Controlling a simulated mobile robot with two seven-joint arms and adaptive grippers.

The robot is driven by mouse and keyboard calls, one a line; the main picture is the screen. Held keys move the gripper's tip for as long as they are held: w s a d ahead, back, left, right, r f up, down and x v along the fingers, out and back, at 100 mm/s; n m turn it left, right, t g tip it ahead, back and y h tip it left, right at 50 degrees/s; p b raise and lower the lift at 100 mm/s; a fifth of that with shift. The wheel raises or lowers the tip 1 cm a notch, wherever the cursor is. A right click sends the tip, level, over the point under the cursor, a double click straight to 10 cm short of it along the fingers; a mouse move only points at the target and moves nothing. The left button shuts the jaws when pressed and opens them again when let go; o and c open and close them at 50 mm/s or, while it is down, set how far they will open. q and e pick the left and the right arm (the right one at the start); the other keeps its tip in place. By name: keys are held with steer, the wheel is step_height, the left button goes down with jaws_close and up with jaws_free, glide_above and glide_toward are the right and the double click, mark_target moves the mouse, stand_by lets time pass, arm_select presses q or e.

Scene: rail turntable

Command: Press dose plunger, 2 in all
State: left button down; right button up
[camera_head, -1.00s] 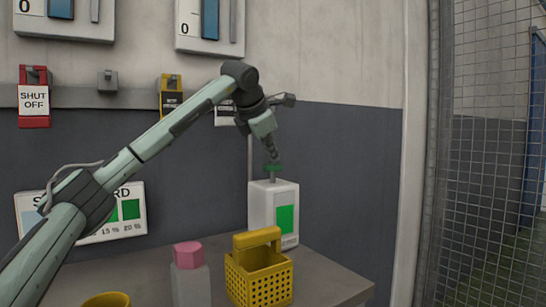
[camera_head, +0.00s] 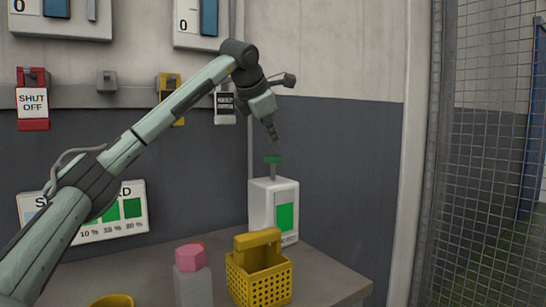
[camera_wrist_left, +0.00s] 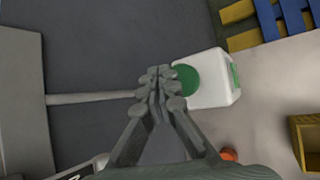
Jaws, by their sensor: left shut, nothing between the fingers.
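A white dispenser (camera_head: 262,205) with a green label stands on the bench near the wall. Its dose plunger (camera_head: 272,160) has a green cap on a grey stem and stands raised on top. My left gripper (camera_head: 273,134) is shut and empty, pointing down above the green cap with a clear gap. In the left wrist view the closed fingers (camera_wrist_left: 160,85) overlap the edge of the green cap (camera_wrist_left: 186,79), with the white dispenser (camera_wrist_left: 215,80) behind. My right gripper is not in view.
A yellow basket (camera_head: 260,280) and a bottle with a pink cap (camera_head: 190,260) stand in front of the dispenser on the grey bench (camera_head: 325,280). A shut-off tag (camera_head: 32,102) hangs on the wall. A mesh fence (camera_head: 485,150) is at the right.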

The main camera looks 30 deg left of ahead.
mark_target(272, 156)
arm_select(q)
steer(key=shift+r, duration=1.9)
stand_by(0.4)
